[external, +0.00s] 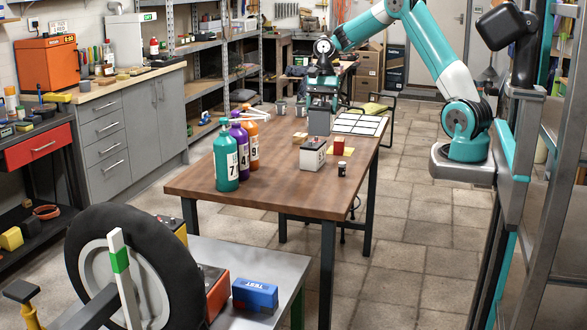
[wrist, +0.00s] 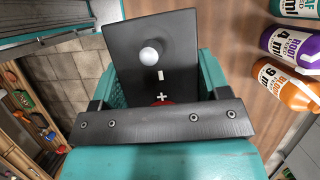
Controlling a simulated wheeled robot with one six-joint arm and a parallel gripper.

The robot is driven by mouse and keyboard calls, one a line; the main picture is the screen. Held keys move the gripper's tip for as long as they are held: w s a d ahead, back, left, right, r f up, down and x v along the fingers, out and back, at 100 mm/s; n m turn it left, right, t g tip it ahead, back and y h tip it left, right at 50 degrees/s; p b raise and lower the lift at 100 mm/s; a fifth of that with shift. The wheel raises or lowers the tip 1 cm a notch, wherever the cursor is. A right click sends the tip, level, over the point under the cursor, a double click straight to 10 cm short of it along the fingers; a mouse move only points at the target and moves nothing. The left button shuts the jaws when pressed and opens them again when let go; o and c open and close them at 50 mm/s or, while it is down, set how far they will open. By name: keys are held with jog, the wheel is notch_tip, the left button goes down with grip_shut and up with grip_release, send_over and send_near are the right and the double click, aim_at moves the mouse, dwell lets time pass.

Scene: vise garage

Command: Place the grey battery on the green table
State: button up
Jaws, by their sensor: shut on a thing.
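My gripper (external: 320,104) hangs over the far part of the brown wooden table, pointing down. It is shut on a grey battery (external: 319,122), which sticks out below the jaws. In the wrist view the grey battery (wrist: 160,50) shows as a dark box between the teal jaws, with a pale round terminal, a plus mark and a partly hidden red terminal. A grey-topped table (external: 225,255) with a green leg (external: 298,308) stands in the foreground; no table with a green top shows clearly. It carries a blue box marked TEST (external: 255,295).
On the wooden table (external: 205,182) are teal (external: 226,165), purple (external: 238,143) and orange (external: 251,142) bottles, a whitish box with a dark top (external: 313,157), a small dark jar (external: 342,170) and a white gridded panel (external: 361,124). A large tyre (external: 185,285) stands by the foreground table.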

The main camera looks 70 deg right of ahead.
jog(key=w+a+f+n+g+h+b, duration=0.1)
jog(key=a+f+n, duration=0.35)
jog(key=a, duration=0.75)
jog(key=w+a+f+n+g+h+b, duration=0.1)
jog(key=w+a+n+g+h+b, duration=0.1)
jog(key=a+n, duration=0.75)
jog(key=w+a+f+n+g+h+b, duration=0.1)
jog(key=a+f+n, duration=0.15)
jog(key=a, duration=1.15)
jog(key=shift+f+b, duration=3.95)
jog(key=shift+f, duration=5.85)
jog(key=shift+f, duration=0.2)
jog(key=o, duration=1.6)
jog(key=shift+r, duration=0.1)
